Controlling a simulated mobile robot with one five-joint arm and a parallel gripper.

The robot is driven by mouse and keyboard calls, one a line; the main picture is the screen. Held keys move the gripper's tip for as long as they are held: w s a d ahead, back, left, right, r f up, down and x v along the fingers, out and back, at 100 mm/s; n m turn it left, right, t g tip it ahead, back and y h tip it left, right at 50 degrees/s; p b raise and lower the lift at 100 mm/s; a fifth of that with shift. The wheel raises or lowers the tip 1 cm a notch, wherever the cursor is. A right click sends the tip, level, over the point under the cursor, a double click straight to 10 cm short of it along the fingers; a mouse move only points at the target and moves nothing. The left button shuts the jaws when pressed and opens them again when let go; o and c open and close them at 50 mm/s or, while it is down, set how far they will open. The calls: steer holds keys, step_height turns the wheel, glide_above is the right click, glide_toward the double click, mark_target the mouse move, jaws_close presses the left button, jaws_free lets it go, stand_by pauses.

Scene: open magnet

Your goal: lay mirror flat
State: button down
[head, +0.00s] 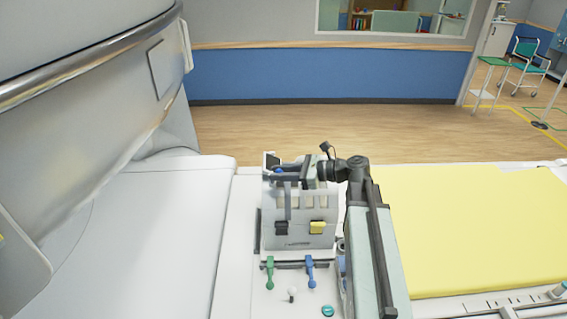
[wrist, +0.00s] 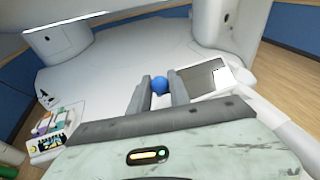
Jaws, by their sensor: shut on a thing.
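My gripper (head: 284,176) is shut on a small blue knob (head: 278,170) above the pale box-shaped unit. In the wrist view the blue knob (wrist: 160,85) sits between the two grey fingers (wrist: 158,92). Just to the right of the fingers is the mirror (wrist: 206,77), a grey reflective panel in a white frame. In the head view only a small dark-and-white part of what looks like the mirror (head: 271,159) shows behind my gripper. Its exact tilt cannot be told. The fingers hide where knob and mirror join.
The pale unit (head: 297,232) has a yellow latch (head: 317,227) and a dark latch. Green (head: 270,270) and blue (head: 310,268) levers stand before it. A yellow pad (head: 470,230) lies right. The large white magnet (head: 80,100) overhangs the left; the white bed (head: 150,240) there is bare.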

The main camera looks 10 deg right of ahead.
steer(key=h+p, duration=0.1)
steer(key=p, duration=0.2)
steer(key=a+r+g+h+p, duration=0.1)
steer(key=h+p, duration=0.1)
steer(key=shift+w+a+r+n+p, duration=0.1)
steer(key=shift+a+r+n+p, duration=0.1)
steer(key=shift+n+p, duration=0.15)
steer(key=p, duration=0.1)
steer(key=h+p, duration=0.1)
steer(key=shift+a+f+g+h+p, duration=0.15)
steer(key=shift+a+g+h+p, duration=0.15)
steer(key=shift+a+f+n+h+p, duration=0.15)
steer(key=shift+f+n+h+p, duration=0.1)
steer(key=shift+h+p, duration=0.35)
steer(key=shift+w, duration=0.1)
steer(key=c, duration=1.2)
jaws_free()
